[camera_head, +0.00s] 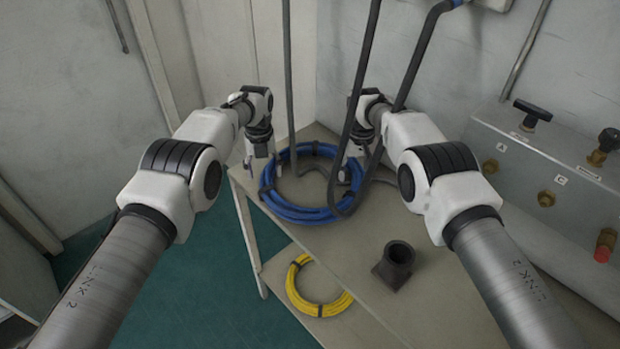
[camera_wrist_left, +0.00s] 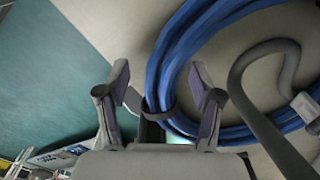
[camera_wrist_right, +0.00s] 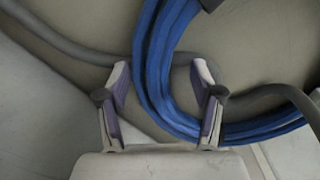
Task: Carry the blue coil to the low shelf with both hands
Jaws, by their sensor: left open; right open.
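The blue coil (camera_head: 292,212) lies flat on the upper table top, bound with dark ties. My left gripper (camera_head: 262,162) is open at the coil's far left side. In the left wrist view the blue strands (camera_wrist_left: 172,65) and a dark tie show between the open fingers (camera_wrist_left: 160,85). My right gripper (camera_head: 350,168) is open at the coil's right side, partly hidden by a hanging hose. In the right wrist view the strands (camera_wrist_right: 155,60) pass between the open fingers (camera_wrist_right: 162,80). The low shelf (camera_head: 318,284) shows below the table's left edge.
A yellow coil (camera_head: 297,290) lies on the low shelf. A dark hose (camera_head: 362,105) hangs in a loop over the blue coil's right side. A dark square-based fitting (camera_head: 393,265) stands on the table top (camera_head: 440,315). A valve panel (camera_head: 545,165) stands at the right.

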